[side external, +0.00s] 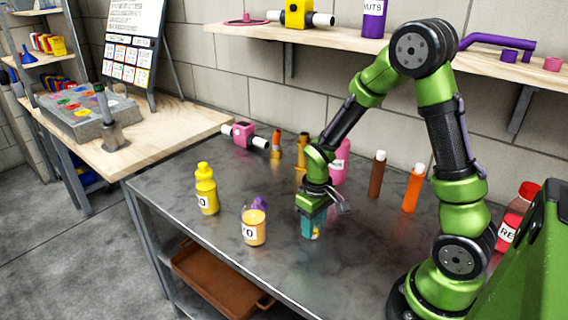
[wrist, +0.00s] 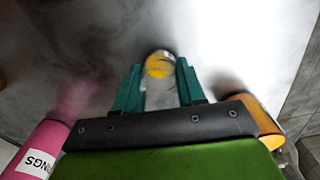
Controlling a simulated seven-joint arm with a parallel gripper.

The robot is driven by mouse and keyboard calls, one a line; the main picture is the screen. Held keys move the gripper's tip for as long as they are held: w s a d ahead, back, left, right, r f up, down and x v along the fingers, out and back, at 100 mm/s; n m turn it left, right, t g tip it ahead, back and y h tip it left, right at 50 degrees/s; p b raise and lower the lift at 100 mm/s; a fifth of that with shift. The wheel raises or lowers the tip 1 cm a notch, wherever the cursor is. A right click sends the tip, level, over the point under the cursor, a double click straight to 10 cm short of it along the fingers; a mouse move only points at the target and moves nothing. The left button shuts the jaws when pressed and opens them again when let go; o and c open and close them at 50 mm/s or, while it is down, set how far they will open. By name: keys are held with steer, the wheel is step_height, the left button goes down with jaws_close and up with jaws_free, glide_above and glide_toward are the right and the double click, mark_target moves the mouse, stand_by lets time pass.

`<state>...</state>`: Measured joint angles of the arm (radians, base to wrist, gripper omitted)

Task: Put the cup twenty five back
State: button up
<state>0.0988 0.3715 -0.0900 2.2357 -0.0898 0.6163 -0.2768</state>
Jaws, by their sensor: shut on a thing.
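My gripper (side external: 312,229) is low over the front middle of the grey metal table (side external: 175,185). In the wrist view, its teal fingers (wrist: 160,88) are shut on a small clear cup (wrist: 160,67) with yellow showing at its far end. In the side view the fingers hide most of this cup, and only a bit of yellow (side external: 316,233) shows. No number on it can be read. I cannot tell whether it touches the table. An orange container (side external: 254,229) with a white label ending in "O" stands to the left of my gripper.
A yellow bottle (side external: 206,192) stands at the left. A pink bottle (side external: 341,165), a brown bottle (side external: 377,175) and an orange bottle (side external: 412,188) stand behind and right. A pink fitting (side external: 243,133) lies at the back. The table's front strip looks clear.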

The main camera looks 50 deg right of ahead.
steer(key=shift+f, duration=0.2)
steer(key=o, duration=1)
steer(key=shift+o, duration=0.2)
steer(key=shift+r, duration=0.15)
step_height(320, 180, up, 12)
steer(key=s+a+r+m+t+y, duration=0.2)
steer(key=s+a+r+t, duration=0.5)
steer(key=r, duration=0.4)
steer(key=shift+s+a+r+m, duration=0.15)
steer(key=shift+s+a+m, duration=0.15)
steer(key=shift+s+a, duration=0.5)
steer(key=shift+w+a, duration=0.2)
steer(key=shift+w, duration=0.1)
